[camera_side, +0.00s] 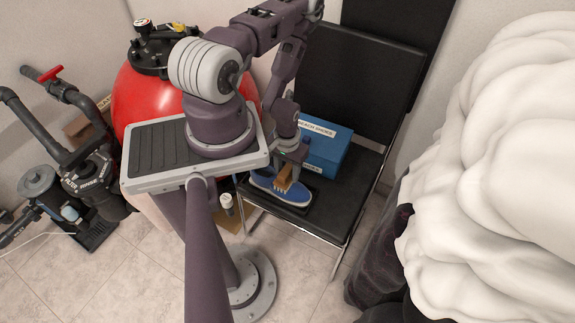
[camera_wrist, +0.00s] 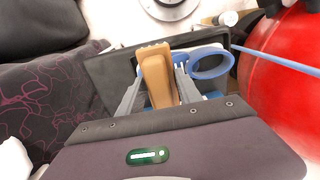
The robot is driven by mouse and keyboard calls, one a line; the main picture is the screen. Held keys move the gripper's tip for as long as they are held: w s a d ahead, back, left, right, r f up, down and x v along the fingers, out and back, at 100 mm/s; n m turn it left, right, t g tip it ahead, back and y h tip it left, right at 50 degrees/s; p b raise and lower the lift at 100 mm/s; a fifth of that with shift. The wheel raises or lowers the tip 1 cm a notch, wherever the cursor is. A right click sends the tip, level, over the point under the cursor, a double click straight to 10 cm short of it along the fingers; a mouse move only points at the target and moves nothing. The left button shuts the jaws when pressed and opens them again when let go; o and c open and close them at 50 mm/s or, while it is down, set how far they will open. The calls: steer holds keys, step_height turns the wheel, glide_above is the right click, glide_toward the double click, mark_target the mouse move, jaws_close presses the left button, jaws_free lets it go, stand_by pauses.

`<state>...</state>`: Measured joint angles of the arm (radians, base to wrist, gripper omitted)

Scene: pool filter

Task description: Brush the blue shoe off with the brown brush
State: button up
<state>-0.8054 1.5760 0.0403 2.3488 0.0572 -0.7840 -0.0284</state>
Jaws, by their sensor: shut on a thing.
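The blue shoe (camera_side: 268,184) lies on a dark mat or tray on the seat of a black chair, in front of a blue box. In the wrist view only its blue collar (camera_wrist: 211,61) shows clearly; the rest is hidden by my gripper and the brush. The brown brush (camera_side: 285,178) is held over the shoe; its brown body also shows in the wrist view (camera_wrist: 157,76). My gripper (camera_wrist: 160,84) is shut on the brush, a finger on each side of it. In the side view the brush is at or just above the shoe; I cannot tell whether they touch.
A blue box labelled beach shoes (camera_side: 325,155) stands on the black chair (camera_side: 345,190) right behind the shoe. A red tank (camera_side: 140,100) stands to the left. A large white mass (camera_side: 500,150) fills the right side. The chair's right seat part is clear.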

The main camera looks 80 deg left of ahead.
steer(key=shift+f, duration=3.55)
steer(key=shift+w+a+f, duration=0.1)
steer(key=shift+w+a, duration=0.05)
steer(key=shift+w, duration=0.05)
steer(key=shift+c, duration=0.6)
steer(key=shift+w+a+r, duration=0.35)
steer(key=shift+w+a, duration=0.4)
steer(key=shift+a, duration=0.1)
steer(key=shift+w+a+r, duration=0.1)
steer(key=shift+w+a, duration=1.2)
steer(key=shift+w, duration=0.05)
steer(key=shift+s+d+r, duration=0.1)
steer(key=shift+s+d, duration=2.3)
steer(key=shift+w+a+f, duration=0.1)
steer(key=shift+f, duration=0.1)
steer(key=shift+r, duration=3.45)
steer(key=shift+f, duration=0.1)
